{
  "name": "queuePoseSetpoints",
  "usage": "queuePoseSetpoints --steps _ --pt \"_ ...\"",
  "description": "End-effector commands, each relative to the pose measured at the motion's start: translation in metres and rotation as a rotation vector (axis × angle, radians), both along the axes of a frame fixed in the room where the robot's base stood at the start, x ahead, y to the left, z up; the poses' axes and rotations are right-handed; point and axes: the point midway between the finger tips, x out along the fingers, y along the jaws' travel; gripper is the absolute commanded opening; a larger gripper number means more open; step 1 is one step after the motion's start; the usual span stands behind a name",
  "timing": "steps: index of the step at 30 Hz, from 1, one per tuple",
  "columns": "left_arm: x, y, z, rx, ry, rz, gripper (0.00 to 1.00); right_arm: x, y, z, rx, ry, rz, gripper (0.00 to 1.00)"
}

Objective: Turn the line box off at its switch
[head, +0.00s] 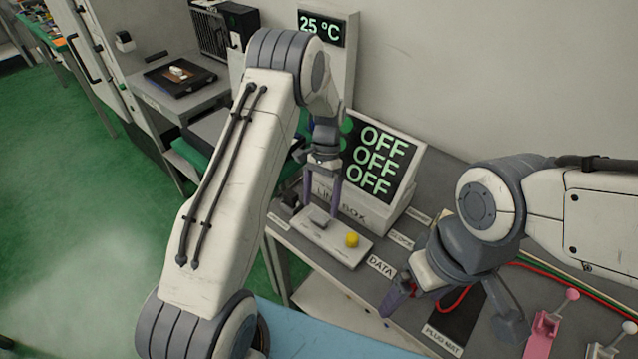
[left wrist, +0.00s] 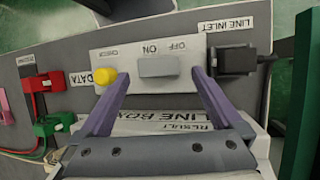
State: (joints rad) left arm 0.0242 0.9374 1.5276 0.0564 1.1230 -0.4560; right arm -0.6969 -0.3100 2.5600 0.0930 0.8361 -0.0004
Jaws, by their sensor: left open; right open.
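The line box (head: 345,205) stands on the grey bench against the wall. Its screen (head: 378,160) reads OFF on three lines. On its pale front plate (head: 345,243) are a grey switch (head: 318,217) and a yellow button (head: 351,240). My right gripper (head: 398,296) is open near the DATA label, apart from the line box.
A black plug (left wrist: 232,60) sits beside the plate at LINE INLET. Red (left wrist: 45,82) and green (left wrist: 48,124) connectors lie on the other side. A temperature display (head: 322,27) is behind my left arm.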

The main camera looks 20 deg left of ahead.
Motion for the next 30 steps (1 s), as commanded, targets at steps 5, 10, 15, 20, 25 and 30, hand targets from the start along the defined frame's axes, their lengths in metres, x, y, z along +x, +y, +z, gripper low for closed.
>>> queuePoseSetpoints --steps 5,10,15,20,25,30 --pt "0.019 0.003 0.032 0.0 -0.008 0.0 1.0 0.0 0.0 -0.009 0.0 0.0 0.0 0.91" --pt "0.031 0.007 0.059 0.001 -0.005 0.003 1.0 0.0 0.0 -0.012 0.0 0.0 0.0 0.91" --pt "0.037 0.008 0.072 0.001 -0.003 0.003 1.0 0.0 0.0 -0.014 0.0 0.0 0.0 0.91" --pt "0.038 0.008 0.075 0.001 -0.002 0.003 1.0 0.0 0.0 -0.013 0.0 0.0 0.0 0.91" --pt "0.038 0.008 0.075 0.001 -0.002 0.003 1.0 0.0 0.0 -0.013 0.0 0.0 0.0 0.91" --pt "0.038 0.008 0.075 0.001 -0.002 0.003 1.0 0.0 0.0 -0.013 0.0 0.0 0.0 0.91"
